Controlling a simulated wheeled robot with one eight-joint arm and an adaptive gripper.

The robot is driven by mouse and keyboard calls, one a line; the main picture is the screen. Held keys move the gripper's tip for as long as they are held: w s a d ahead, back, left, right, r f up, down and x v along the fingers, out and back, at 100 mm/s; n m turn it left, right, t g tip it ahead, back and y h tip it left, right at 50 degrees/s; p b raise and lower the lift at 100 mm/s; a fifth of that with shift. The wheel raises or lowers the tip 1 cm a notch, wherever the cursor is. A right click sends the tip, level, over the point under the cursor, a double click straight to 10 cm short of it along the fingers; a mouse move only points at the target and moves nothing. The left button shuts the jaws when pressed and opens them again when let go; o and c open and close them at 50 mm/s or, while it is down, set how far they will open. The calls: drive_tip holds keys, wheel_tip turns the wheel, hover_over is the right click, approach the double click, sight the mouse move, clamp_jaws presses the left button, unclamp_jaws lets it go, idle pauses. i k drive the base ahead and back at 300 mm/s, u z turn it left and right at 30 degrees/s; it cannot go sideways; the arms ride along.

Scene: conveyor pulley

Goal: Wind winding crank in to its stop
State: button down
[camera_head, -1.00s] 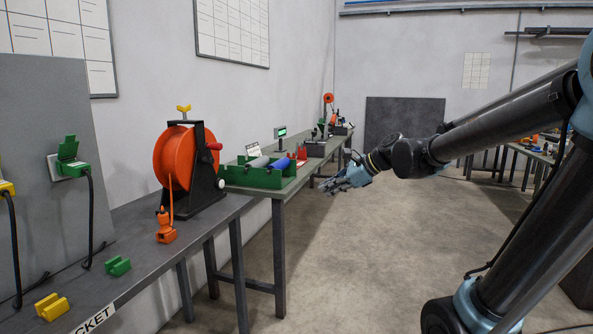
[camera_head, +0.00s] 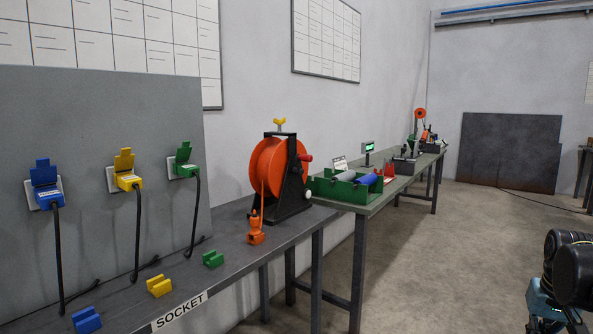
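An orange cable reel (camera_head: 270,166) stands in a black frame (camera_head: 295,190) on the grey bench. A crank with a red knob (camera_head: 306,158) sticks out on the reel's right side; it is small here and its exact angle is hard to tell. An orange cable runs down the front to an orange plug (camera_head: 255,232) resting on the bench. My gripper (camera_head: 555,318) is at the bottom right corner, far from the reel, partly cut off by the frame and covered by my arm; its fingers cannot be made out.
Blue (camera_head: 43,186), yellow (camera_head: 127,171) and green (camera_head: 184,162) sockets with cords sit on the grey panel. Loose blocks line the bench front (camera_head: 190,302). A green tray (camera_head: 345,188) with rolls stands right of the reel. The floor (camera_head: 420,270) before the benches is clear.

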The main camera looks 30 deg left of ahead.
sight(298, 169)
drive_tip(key=u, duration=1.7)
drive_tip(key=i, duration=0.4)
drive_tip(key=z, duration=0.1)
